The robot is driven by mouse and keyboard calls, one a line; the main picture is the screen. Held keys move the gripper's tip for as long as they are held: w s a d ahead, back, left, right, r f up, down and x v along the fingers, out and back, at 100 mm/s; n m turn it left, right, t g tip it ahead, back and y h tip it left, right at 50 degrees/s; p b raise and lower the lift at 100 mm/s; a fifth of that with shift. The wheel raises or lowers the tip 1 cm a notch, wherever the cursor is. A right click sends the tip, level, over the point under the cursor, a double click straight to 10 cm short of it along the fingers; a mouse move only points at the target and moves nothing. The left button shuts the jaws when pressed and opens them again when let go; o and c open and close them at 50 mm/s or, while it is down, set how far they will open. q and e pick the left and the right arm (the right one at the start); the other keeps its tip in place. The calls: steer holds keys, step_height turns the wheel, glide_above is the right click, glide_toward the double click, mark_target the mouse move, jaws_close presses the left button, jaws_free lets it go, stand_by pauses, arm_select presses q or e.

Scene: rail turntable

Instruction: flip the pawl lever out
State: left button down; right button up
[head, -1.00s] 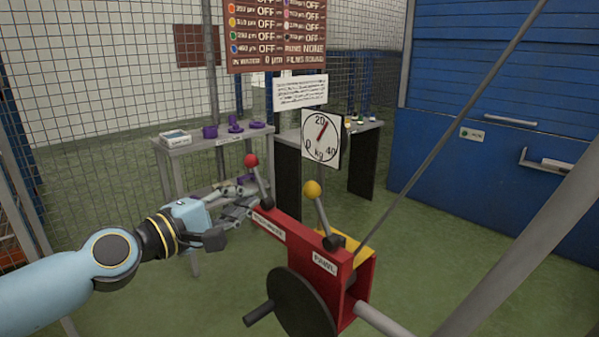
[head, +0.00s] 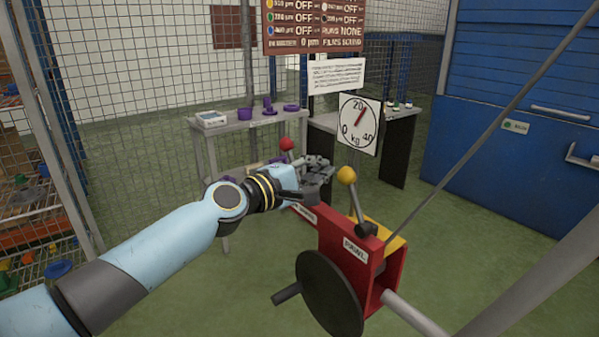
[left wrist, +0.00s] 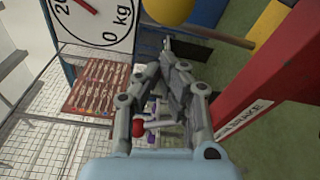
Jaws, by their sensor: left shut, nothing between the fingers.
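The pawl lever (head: 354,200) stands on the red winch frame (head: 340,236) beside the PAWL label, with a yellow ball knob (head: 347,175) on top. In the left wrist view the yellow knob (left wrist: 168,9) is at the top edge, just beyond my fingertips. My left gripper (head: 325,172) is shut and empty. It is above the frame, between the red-knobbed brake lever and the pawl lever, a little left of the yellow knob in the head view. The closed fingers (left wrist: 172,50) also show in the left wrist view, apart from the knob. My right gripper is not in view.
The red-knobbed brake lever (head: 287,145) stands behind my left gripper. A black disc with a handle (head: 330,292) is on the frame's front. A dial (head: 358,126) stands behind the pawl lever. A thin rope (head: 480,142) runs diagonally up right from the frame.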

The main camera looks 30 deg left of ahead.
mark_target(354, 200)
arm_select(q)
steer(key=shift+s+d+r+p, duration=0.25)
steer(key=shift+s+d, duration=0.15)
steer(key=shift+d, duration=0.1)
steer(key=shift+s+d+r+p, duration=0.25)
steer(key=shift+s+d, duration=0.15)
steer(key=shift+d, duration=0.1)
steer(key=shift+s+d+f, duration=0.1)
steer(key=shift+s+d, duration=0.05)
steer(key=shift+d, duration=0.15)
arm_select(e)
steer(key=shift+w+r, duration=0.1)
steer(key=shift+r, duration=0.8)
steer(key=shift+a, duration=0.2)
